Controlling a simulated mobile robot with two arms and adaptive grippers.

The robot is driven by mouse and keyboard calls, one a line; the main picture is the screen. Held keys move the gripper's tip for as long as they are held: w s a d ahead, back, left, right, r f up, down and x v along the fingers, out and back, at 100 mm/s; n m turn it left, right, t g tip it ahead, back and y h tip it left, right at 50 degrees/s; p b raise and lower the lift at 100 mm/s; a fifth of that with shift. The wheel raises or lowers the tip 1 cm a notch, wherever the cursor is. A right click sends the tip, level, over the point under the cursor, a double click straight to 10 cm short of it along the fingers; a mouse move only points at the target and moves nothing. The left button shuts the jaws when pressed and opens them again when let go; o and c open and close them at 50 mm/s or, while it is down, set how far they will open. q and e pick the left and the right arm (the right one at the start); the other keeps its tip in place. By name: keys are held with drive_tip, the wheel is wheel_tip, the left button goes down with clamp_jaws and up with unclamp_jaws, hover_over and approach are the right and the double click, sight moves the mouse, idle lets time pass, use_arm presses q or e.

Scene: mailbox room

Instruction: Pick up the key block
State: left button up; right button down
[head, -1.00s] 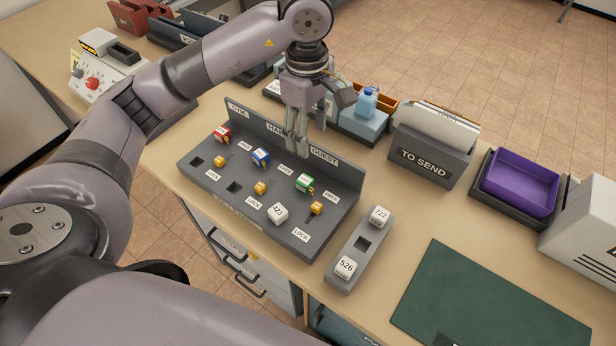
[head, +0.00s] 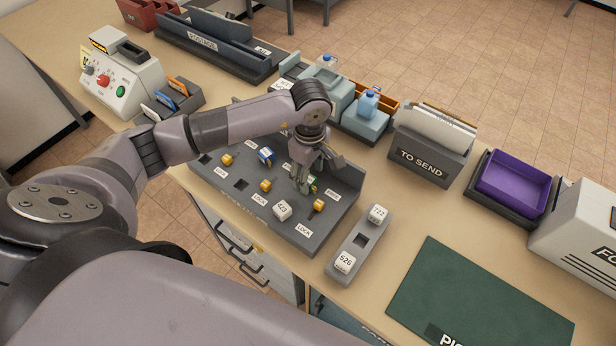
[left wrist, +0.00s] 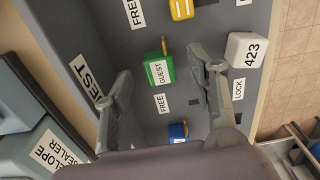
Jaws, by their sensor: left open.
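A green block marked GUEST (left wrist: 160,71) with a gold key-like piece stands on the dark grey panel (head: 290,240). In the head view the green block (head: 313,184) is partly hidden by my left gripper (head: 303,188). My left gripper is open and points down over the panel. In the left wrist view its fingers stand on either side of the green block, which shows in the gap; contact cannot be told. A blue block (head: 265,156) and yellow pieces (head: 266,185) stand on the same panel. My right gripper is not in view.
A white 423 cube (head: 282,210) stands on the panel close to the left gripper. A small grey holder (head: 343,244) with cubes 722 and 526 is to its right. A TO SEND box (head: 425,161) and purple tray (head: 514,181) are behind right. A green mat (head: 480,300) lies clear.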

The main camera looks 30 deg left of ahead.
sight(309, 180)
use_arm(q)
wheel_tip(309, 180, down, 2)
drive_tip(key=shift+f+p, duration=0.1)
drive_tip(key=shift+p, duration=0.2)
drive_tip(key=shift+f, duration=0.4)
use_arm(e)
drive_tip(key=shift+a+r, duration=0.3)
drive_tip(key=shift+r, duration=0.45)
use_arm(q)
drive_tip(key=shift+c, duration=0.2)
drive_tip(key=c, duration=1)
drive_tip(key=shift+c, duration=0.3)
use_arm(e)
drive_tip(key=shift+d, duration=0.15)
use_arm(q)
drive_tip(key=shift+r, duration=0.1)
